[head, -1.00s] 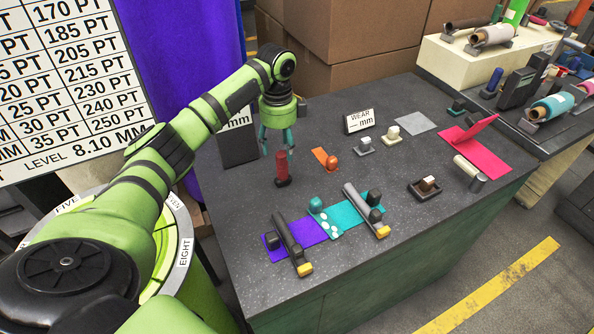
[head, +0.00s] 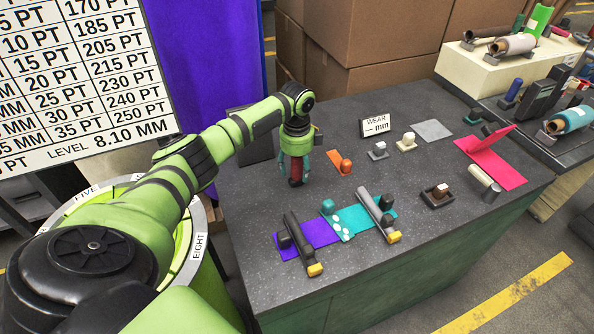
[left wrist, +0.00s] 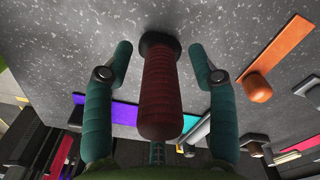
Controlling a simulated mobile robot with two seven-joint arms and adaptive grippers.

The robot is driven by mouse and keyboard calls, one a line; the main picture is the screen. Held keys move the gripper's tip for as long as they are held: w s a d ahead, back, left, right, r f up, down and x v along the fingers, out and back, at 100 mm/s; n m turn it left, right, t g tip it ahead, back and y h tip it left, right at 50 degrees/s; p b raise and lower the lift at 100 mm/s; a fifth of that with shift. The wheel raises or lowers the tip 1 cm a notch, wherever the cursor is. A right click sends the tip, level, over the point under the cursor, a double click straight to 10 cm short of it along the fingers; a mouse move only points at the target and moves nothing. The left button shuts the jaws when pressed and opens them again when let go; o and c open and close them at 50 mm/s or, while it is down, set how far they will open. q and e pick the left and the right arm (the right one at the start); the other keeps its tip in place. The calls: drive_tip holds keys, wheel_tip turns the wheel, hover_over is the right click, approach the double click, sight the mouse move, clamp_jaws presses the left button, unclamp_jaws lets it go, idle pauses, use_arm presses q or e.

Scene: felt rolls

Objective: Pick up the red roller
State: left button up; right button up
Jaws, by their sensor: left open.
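The red roller (head: 297,170) stands upright on the dark table, at its far left part in the head view. In the left wrist view the red roller (left wrist: 160,90) shows its red handle between my fingers and a dark base on the table. My left gripper (head: 294,172) is lowered over it, with a teal finger on either side. In the left wrist view the left gripper (left wrist: 160,72) is open, with a gap between each finger and the roller. My right gripper is not in view.
An orange strip with an orange knob (head: 346,166) lies just right of the roller. Purple (head: 320,232) and teal (head: 350,219) felt strips with dark and grey bars lie nearer the front. A WEAR sign (head: 376,125) stands behind. A pink sheet (head: 500,170) lies farther right.

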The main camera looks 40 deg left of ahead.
use_arm(q)
clamp_jaws()
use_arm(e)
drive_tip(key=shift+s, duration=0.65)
use_arm(q)
drive_tip(key=shift+r, duration=0.1)
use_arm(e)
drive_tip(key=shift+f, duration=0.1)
use_arm(q)
drive_tip(key=shift+w+r, duration=0.1)
drive_tip(key=shift+r, duration=0.45)
wheel_tip(320, 180, up, 2)
drive_tip(key=shift+r+b, duration=0.25)
drive_tip(key=shift+b, duration=0.35)
drive_tip(key=d+r+b, duration=0.2)
drive_tip(key=d+r, duration=0.5)
drive_tip(key=d, duration=0.4)
drive_tip(key=shift+w+d+r, duration=0.2)
drive_tip(key=shift+w+d, duration=0.1)
drive_tip(key=shift+d, duration=0.05)
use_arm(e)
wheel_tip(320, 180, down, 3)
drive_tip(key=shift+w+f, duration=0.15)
use_arm(q)
drive_tip(key=c, duration=0.8)
unclamp_jaws()
clamp_jaws()
